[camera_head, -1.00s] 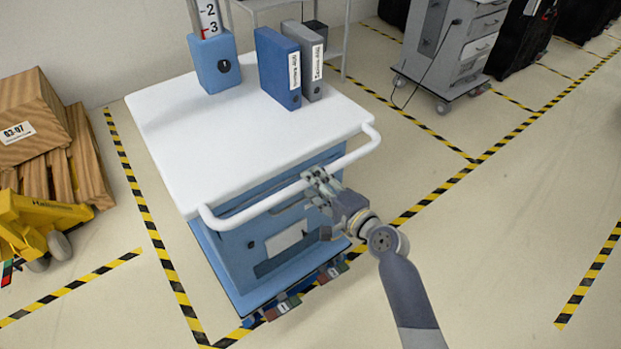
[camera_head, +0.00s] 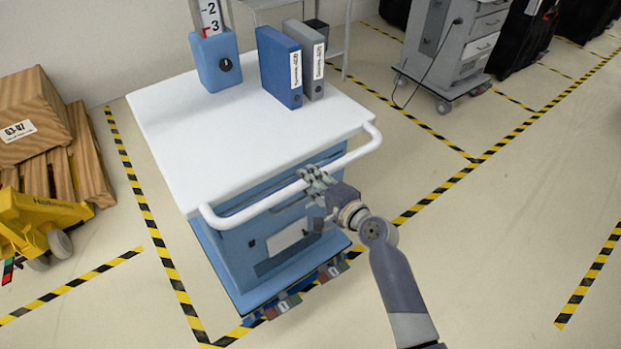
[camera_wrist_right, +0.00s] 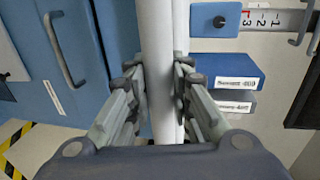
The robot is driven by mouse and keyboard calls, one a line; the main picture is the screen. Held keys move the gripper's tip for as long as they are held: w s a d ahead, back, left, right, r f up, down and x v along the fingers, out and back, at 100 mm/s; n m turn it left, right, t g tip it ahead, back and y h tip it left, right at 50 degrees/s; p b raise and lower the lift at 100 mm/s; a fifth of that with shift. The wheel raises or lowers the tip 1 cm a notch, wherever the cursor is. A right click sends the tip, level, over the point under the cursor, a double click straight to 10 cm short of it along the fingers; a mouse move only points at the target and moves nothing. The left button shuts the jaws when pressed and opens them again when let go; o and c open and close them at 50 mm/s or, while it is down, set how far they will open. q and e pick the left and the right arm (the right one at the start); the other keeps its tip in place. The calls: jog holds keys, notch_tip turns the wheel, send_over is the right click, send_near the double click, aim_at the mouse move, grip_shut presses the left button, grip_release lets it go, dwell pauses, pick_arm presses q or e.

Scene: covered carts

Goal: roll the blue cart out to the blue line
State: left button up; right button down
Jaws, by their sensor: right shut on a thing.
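The blue cart (camera_head: 217,257) stands in the middle of the head view, with a white top (camera_head: 222,145) and a white push handle (camera_head: 352,155) along its near side. My right gripper (camera_head: 314,178) is at the middle of the handle bar. In the right wrist view its fingers (camera_wrist_right: 161,95) lie on either side of the white bar (camera_wrist_right: 160,60), shut on it. No blue line shows on the floor; the floor lines in view are yellow and black. My left gripper is not in view.
A blue binder (camera_head: 279,68) and a grey binder (camera_head: 311,60) stand on the cart, beside a blue box (camera_head: 215,62). A yellow pallet jack (camera_head: 30,225) and wooden crates (camera_head: 32,120) are at left. A grey drawer cart (camera_head: 455,45) is behind.

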jog(key=shift+w, duration=0.1)
jog(key=x, duration=0.3)
jog(key=shift+w+a+r+b, duration=0.25)
jog(key=shift+w+a+b, duration=0.05)
jog(key=shift+b, duration=0.05)
jog(key=c, duration=1.7)
grip_release()
jog(key=shift+o, duration=1.4)
jog(key=shift+s+d, duration=0.15)
jog(key=shift+s, duration=0.05)
jog(key=v, duration=1.2)
jog(key=shift+s+d, duration=0.25)
jog(key=shift+r, duration=0.15)
